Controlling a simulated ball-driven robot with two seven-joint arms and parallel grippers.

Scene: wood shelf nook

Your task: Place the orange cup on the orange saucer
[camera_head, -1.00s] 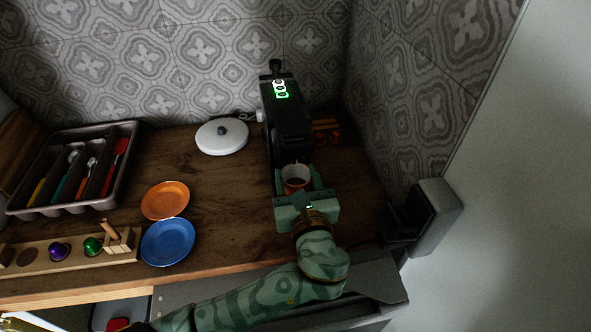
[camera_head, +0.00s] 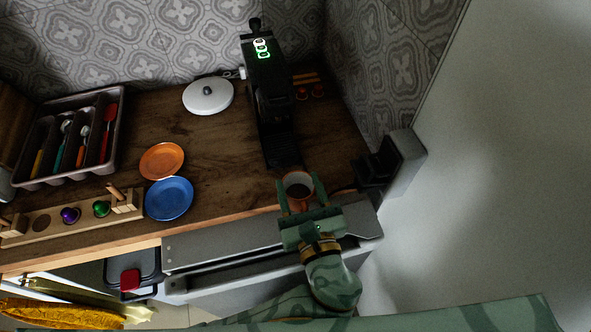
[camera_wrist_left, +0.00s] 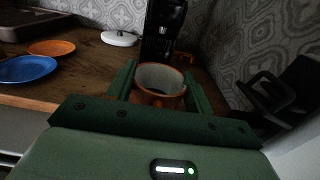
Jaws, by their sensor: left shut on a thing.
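The orange cup (camera_head: 299,191) is upright between the fingers of my left gripper (camera_head: 300,184), which is shut on it. The cup is at the front edge of the counter, in front of the black coffee machine. The wrist view shows the cup (camera_wrist_left: 161,86) with a pale inside and orange outside, a finger on each side. The orange saucer (camera_head: 161,161) lies empty on the counter, to the left of the cup. It also shows at the left of the wrist view (camera_wrist_left: 51,47). My right gripper is not in view.
A blue saucer (camera_head: 169,198) lies just in front of the orange one. The coffee machine (camera_head: 268,95) stands behind the cup. A white lid (camera_head: 208,97), a cutlery tray (camera_head: 117,135) and a wooden block with coloured knobs (camera_head: 40,226) are also here. The counter between saucers and machine is clear.

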